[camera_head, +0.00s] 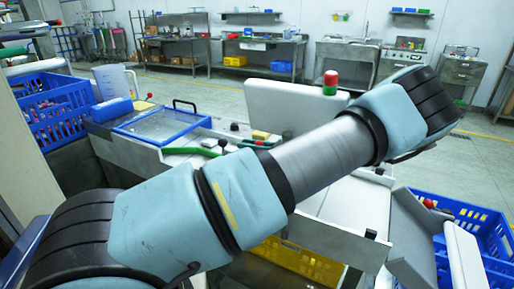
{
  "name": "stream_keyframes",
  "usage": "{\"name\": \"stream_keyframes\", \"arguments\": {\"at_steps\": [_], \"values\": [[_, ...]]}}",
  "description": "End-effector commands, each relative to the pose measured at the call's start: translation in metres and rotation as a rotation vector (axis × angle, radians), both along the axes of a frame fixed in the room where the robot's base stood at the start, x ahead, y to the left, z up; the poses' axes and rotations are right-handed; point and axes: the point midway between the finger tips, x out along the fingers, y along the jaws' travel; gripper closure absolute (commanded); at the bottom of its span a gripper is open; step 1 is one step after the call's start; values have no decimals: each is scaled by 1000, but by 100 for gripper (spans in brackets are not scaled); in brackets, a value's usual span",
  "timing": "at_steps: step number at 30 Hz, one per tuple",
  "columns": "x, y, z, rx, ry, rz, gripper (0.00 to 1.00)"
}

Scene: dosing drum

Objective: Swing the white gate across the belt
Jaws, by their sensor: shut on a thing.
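My arm crosses the view from the lower left to the upper right and covers much of the middle. My gripper is not in view, so its hold cannot be seen. A pale flat strip (357,208), which looks like the belt, lies right of centre, partly behind my arm. A large off-white upright panel (292,108) stands behind my arm.
A blue crate (62,108) stands at the left and another blue crate (482,232) at the right. A yellow crate (300,262) is low in front. A red-green knob (330,83) and a blue-framed tray (163,123) sit beyond my arm. Open floor (455,165) lies at the right.

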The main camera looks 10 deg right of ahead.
Motion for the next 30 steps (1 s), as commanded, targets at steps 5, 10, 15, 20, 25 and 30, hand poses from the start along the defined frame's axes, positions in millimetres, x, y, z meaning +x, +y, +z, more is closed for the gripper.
{"name": "stream_keyframes", "arguments": {"at_steps": [5,10,15,20,25,30], "values": [[1,3,0,-1,0,11,100],[1,4,0,0,0,13,100],[2,4,0,-1,-1,13,100],[1,5,0,-1,-1,14,46],[1,4,0,0,0,13,31],[1,4,0,0,0,13,31]]}}
